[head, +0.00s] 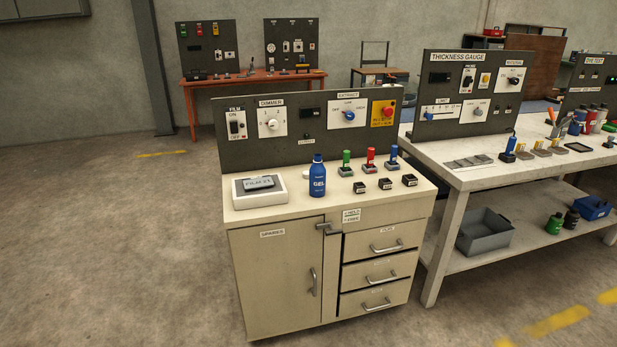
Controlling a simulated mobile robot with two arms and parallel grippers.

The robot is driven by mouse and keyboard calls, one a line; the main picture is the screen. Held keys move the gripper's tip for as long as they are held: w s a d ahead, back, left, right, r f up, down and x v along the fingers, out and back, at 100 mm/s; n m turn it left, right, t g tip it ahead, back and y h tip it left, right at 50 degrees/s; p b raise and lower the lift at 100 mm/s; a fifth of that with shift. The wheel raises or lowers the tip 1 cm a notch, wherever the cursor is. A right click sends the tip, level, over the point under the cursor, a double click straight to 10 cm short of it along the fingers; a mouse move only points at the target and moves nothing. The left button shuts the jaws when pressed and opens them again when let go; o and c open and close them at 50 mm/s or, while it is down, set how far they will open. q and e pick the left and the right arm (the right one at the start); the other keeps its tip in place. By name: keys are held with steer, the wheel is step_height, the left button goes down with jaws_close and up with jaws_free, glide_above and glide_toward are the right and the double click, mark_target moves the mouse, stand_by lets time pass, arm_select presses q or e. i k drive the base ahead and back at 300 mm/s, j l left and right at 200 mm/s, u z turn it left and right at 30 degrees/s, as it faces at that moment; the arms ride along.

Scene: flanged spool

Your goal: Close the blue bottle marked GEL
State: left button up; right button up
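The blue bottle marked GEL (317,181) stands upright on the beige cabinet top, left of the middle. Its narrow top (318,158) is blue; at this size I cannot tell whether it is open or closed. A small pale object (305,176) shows just left of and behind the bottle, partly hidden by it; I cannot tell what it is. Neither of my grippers is in view.
A dark control panel (305,128) rises behind. Open floor lies in front of the cabinet (275,270).

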mark_target(317, 171)
steer(key=i+l+u, duration=0.25)
steer(key=i+l, duration=0.65)
steer(key=i, duration=0.15)
steer(key=i+l+u, duration=0.25)
steer(key=i+l, duration=0.65)
steer(key=l, duration=0.15)
